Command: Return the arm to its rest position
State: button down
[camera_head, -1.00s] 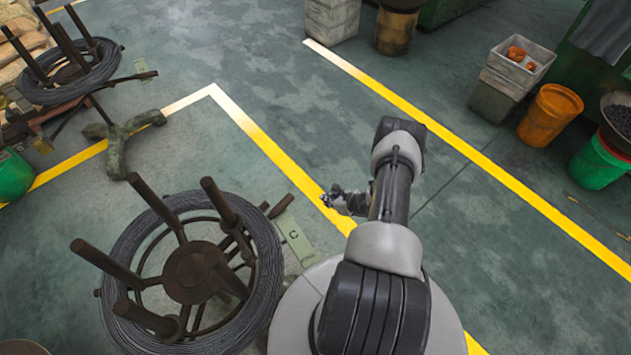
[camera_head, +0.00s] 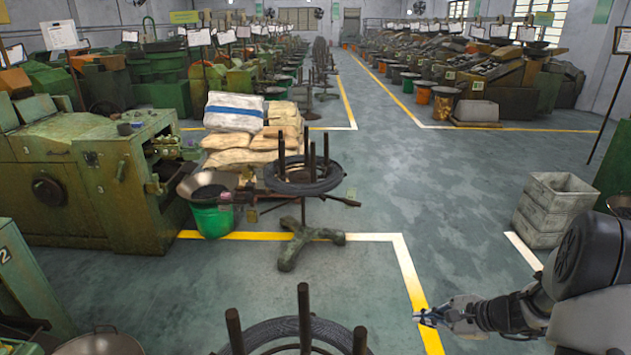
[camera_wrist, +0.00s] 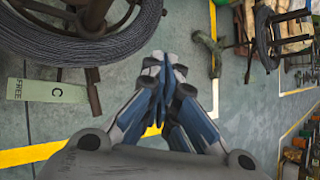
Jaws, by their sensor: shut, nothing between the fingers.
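My gripper (camera_head: 432,317) is at the lower right of the head view, at the end of my arm, which reaches in from the right edge. In the wrist view my gripper (camera_wrist: 162,62) has its blue-and-grey fingers together, with nothing between them. It hangs over open floor beside a yellow line, apart from any object. A wire coil on a dark spoked stand (camera_head: 285,335) is at the bottom of the head view, left of the gripper. The same coil (camera_wrist: 90,45) fills the upper left of the wrist view.
A second coil stand (camera_head: 303,180) is farther off, beside stacked sacks (camera_head: 235,112) and a green bucket (camera_head: 212,218). Green machines (camera_head: 100,185) line the left. Grey crates (camera_head: 552,208) stand at the right. The aisle floor (camera_head: 400,190) is clear.

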jog(key=s+a+r+n+g+h, duration=0.1)
jog(key=s+a+r+n+g, duration=0.1)
jog(key=s+a+r+n, duration=0.45)
jog(key=s+a+r+n+g, duration=0.1)
jog(key=s+a+r+n, duration=0.25)
jog(key=a+r, duration=0.55)
jog(key=s+r+n+h, duration=0.2)
jog(key=s+r+n, duration=0.1)
jog(key=s, duration=0.6)
jog(key=s+r+n+t+h, duration=0.1)
jog(key=s+r+n+h, duration=0.2)
jog(key=s+n, duration=0.3)
jog(key=s+r, duration=0.1)
jog(key=s, duration=0.3)
jog(key=shift+d, duration=0.15)
